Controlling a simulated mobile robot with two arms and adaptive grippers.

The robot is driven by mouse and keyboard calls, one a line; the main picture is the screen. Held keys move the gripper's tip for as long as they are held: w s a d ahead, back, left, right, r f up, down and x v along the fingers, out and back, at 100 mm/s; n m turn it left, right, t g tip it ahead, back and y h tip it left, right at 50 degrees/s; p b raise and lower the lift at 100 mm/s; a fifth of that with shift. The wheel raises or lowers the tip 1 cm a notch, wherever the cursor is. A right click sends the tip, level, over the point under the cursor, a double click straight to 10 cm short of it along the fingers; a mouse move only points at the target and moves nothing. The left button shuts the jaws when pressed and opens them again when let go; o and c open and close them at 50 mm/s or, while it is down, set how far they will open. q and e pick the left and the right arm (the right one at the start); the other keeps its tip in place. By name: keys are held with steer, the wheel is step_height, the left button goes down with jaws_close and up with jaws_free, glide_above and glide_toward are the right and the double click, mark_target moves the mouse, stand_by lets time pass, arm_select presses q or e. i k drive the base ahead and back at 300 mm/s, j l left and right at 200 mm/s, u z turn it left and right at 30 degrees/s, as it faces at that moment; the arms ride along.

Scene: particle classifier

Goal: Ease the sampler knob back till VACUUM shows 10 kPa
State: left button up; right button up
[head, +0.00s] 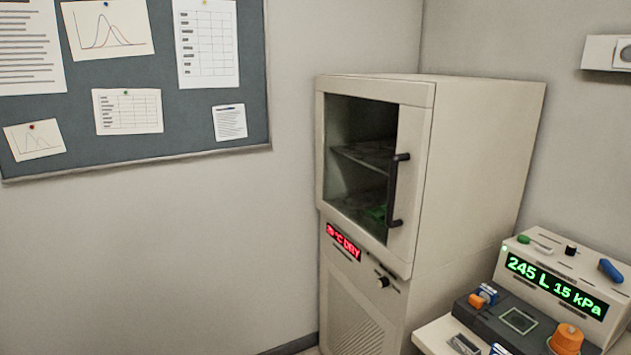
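The sampler (532,255) is a pale sloped console at the lower right. Its green-lit display (553,286) reads 245 L and 15 kPa. On its top are a green button (524,239), a small black knob (570,250) and a blue lever-like handle (611,270). The labels are too small to read, so I cannot tell which of these is the vacuum knob. Neither of my grippers is in view.
A dark unit (489,324) in front of the console carries an orange cap (567,338) and small blue-and-white items. A tall beige cabinet (479,170) with a closed glass door stands left of it. A pinboard (180,120) hangs on the left wall.

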mark_target(571, 250)
steer(key=z, duration=1.25)
steer(key=i+j+u, duration=0.15)
steer(key=j, duration=0.2)
